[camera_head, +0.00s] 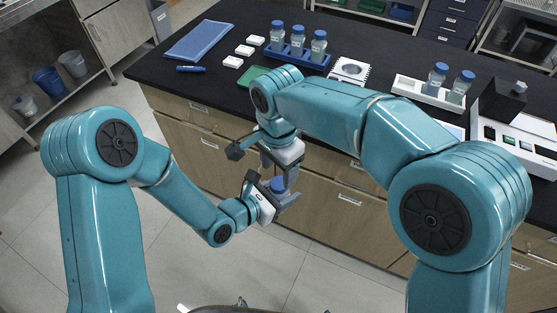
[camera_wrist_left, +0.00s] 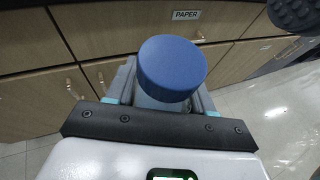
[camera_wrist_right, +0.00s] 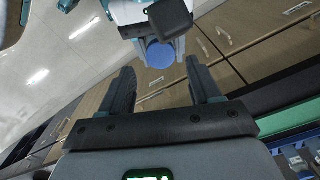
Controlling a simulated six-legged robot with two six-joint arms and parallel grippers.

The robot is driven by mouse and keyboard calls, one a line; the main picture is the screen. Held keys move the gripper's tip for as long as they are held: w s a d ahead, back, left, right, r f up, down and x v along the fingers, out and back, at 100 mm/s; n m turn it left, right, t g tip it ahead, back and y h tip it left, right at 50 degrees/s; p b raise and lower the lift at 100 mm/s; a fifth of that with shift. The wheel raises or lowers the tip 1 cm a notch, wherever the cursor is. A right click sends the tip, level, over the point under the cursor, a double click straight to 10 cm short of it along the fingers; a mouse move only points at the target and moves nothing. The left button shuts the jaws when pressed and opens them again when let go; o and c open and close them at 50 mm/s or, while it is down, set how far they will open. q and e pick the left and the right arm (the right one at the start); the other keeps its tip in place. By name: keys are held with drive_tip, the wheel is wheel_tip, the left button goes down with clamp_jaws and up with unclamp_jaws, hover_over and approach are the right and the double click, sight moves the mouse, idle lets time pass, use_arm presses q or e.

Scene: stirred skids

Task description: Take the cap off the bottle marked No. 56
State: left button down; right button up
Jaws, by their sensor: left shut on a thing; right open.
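My left gripper (camera_head: 284,197) is shut on a bottle whose blue cap (camera_head: 278,184) faces up, in front of the bench. In the left wrist view the cap (camera_wrist_left: 172,68) fills the space above the jaws and hides most of the bottle. No number on this bottle is readable. My right gripper (camera_head: 279,167) is just above the cap, pointing down. In the right wrist view its open jaws (camera_wrist_right: 160,82) are apart and empty, and the cap (camera_wrist_right: 159,55) lies beyond the fingertips, roughly between them.
On the black bench (camera_head: 190,88), a blue rack (camera_head: 292,57) holds several blue-capped bottles and a white rack (camera_head: 420,94) holds two. A green tray (camera_head: 256,76), blue mat (camera_head: 198,40) and white boxes lie nearby. Drawers (camera_head: 335,205) front the bench close behind my grippers.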

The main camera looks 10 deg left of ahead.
sight(279, 184)
drive_tip(key=shift+f, duration=2.4)
drive_tip(key=c, duration=1.1)
drive_tip(key=shift+n, duration=1.7)
